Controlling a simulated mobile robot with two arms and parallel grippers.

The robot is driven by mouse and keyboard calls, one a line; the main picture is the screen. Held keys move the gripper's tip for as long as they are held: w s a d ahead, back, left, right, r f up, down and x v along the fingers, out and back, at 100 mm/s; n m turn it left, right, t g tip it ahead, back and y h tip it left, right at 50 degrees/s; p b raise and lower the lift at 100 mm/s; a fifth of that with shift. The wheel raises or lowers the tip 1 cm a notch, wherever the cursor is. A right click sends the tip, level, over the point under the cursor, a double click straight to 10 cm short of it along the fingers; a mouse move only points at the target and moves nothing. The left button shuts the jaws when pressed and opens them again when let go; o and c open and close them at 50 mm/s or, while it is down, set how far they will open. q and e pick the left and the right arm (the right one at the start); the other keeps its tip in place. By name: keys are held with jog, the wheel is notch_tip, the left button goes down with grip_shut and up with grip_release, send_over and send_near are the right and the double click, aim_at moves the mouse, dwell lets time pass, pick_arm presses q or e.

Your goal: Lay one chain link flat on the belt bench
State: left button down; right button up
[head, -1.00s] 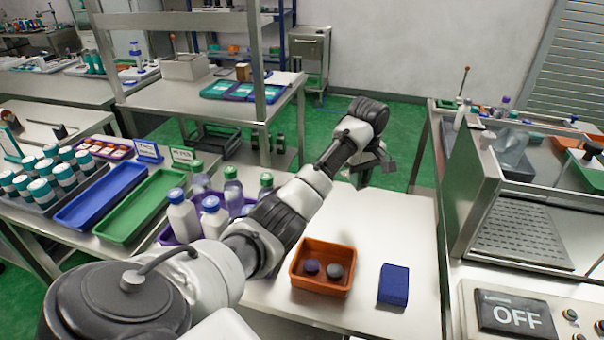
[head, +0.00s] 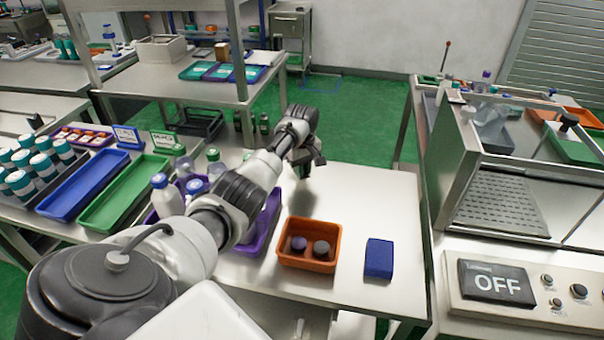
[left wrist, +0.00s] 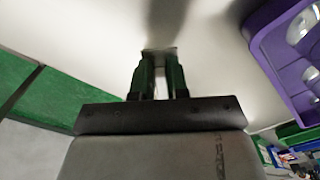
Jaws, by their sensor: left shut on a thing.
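My left gripper (head: 304,168) is over the far part of the pale bench (head: 375,205), right of the bottles. In the left wrist view its two dark fingers (left wrist: 159,72) point at the pale bench surface, with a narrow gap between them. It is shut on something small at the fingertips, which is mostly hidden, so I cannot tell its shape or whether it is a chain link. Whether it touches the bench is unclear. No chain link shows clearly elsewhere. My right gripper is not in view.
A purple tray (left wrist: 264,50) with bottles stands close by the gripper. An orange tray (head: 310,263) with two round dark things and a blue block (head: 379,259) are nearer on the bench. A machine panel (head: 497,283) reads OFF.

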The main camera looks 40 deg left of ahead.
pick_arm(q)
jog(key=shift+f, duration=1.1)
jog(key=c, duration=1.1)
grip_release()
jog(key=shift+f, duration=0.1)
notch_tip(320, 180, up, 12)
jog(key=shift+r, duration=0.15)
